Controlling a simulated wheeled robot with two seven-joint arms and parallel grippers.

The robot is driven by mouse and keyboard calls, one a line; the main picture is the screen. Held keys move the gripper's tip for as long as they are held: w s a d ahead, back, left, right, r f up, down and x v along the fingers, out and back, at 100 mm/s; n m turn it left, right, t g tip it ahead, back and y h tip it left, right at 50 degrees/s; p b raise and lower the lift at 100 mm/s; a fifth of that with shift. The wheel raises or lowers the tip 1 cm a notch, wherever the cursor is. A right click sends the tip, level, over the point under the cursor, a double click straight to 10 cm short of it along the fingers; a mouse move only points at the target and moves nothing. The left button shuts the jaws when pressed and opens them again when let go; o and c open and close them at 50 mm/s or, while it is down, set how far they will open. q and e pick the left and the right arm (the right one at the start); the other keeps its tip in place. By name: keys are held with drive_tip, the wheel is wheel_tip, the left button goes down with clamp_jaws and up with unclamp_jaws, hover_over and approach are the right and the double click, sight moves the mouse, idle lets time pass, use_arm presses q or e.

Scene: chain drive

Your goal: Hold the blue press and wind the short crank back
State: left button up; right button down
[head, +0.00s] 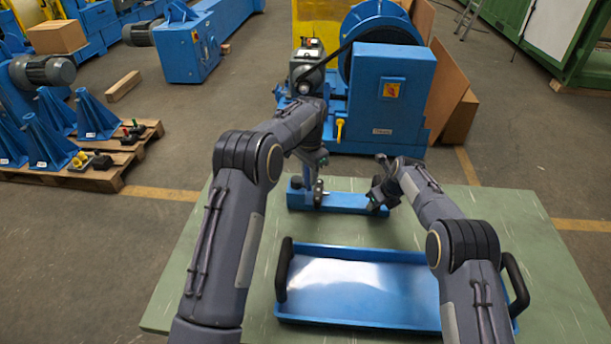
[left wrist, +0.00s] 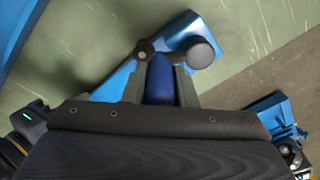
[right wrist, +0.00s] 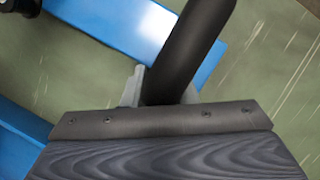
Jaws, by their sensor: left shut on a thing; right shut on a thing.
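A blue fixture bar (head: 340,202) lies on the green table, with a small upright at its left end. My left gripper (head: 317,183) is over that left end. In the left wrist view my left gripper (left wrist: 160,85) is shut on the dark blue press (left wrist: 160,76), one finger on each side. My right gripper (head: 377,190) is at the bar's right end. In the right wrist view it is shut on a thick dark grip of the short crank (right wrist: 190,45); the fingers are mostly hidden. The crank's arm and its angle cannot be made out.
A blue tray (head: 360,254) with black handles lies on the green table (head: 195,300), nearer to me than the bar. A blue machine (head: 385,110) stands behind the table. A pallet (head: 95,175) with blue stands is at the left. The table's right side is clear.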

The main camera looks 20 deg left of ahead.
use_arm(q)
drive_tip(key=w+n, duration=0.1)
drive_tip(key=n, duration=0.1)
drive_tip(key=w+n, duration=0.1)
drive_tip(key=n, duration=0.1)
drive_tip(key=w+n, duration=0.1)
drive_tip(key=n, duration=0.1)
drive_tip(key=shift+d+r, duration=0.1)
drive_tip(key=shift+w+a+n, duration=0.2)
drive_tip(key=shift+w+n, duration=0.15)
drive_tip(key=shift+n, duration=0.7)
drive_tip(key=shift+w+a+n, duration=0.25)
drive_tip(key=shift+w+n, duration=0.1)
drive_tip(key=shift+n, duration=0.75)
drive_tip(key=shift+w+a+n, duration=0.2)
drive_tip(key=shift+w+n, duration=0.15)
drive_tip(key=shift+n, duration=0.7)
drive_tip(key=o, duration=1)
drive_tip(key=shift+s, duration=0.1)
